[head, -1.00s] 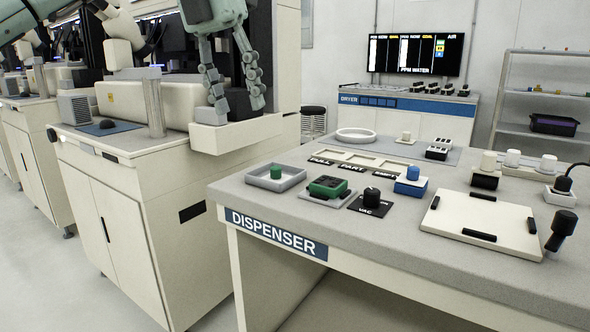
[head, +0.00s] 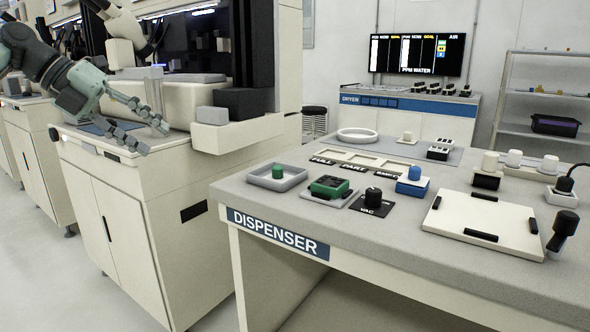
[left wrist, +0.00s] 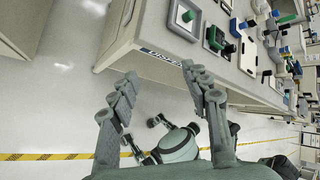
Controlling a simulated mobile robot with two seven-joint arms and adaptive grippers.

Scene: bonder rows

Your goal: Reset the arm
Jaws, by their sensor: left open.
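My left gripper (head: 156,138) is at the left of the head view, in front of the beige cabinet (head: 140,215) and near its top edge. Its two fingers are spread apart with nothing between them. My right gripper (left wrist: 139,131) shows small and low in the left wrist view, over the floor. Its fingers look spread and empty. It does not show in the head view.
The dispenser table (head: 225,190) fills the right, carrying a grey tray (head: 262,180), a green device (head: 328,186), a black knob (head: 373,196) and a white plate (head: 460,216). Open floor lies at the lower left.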

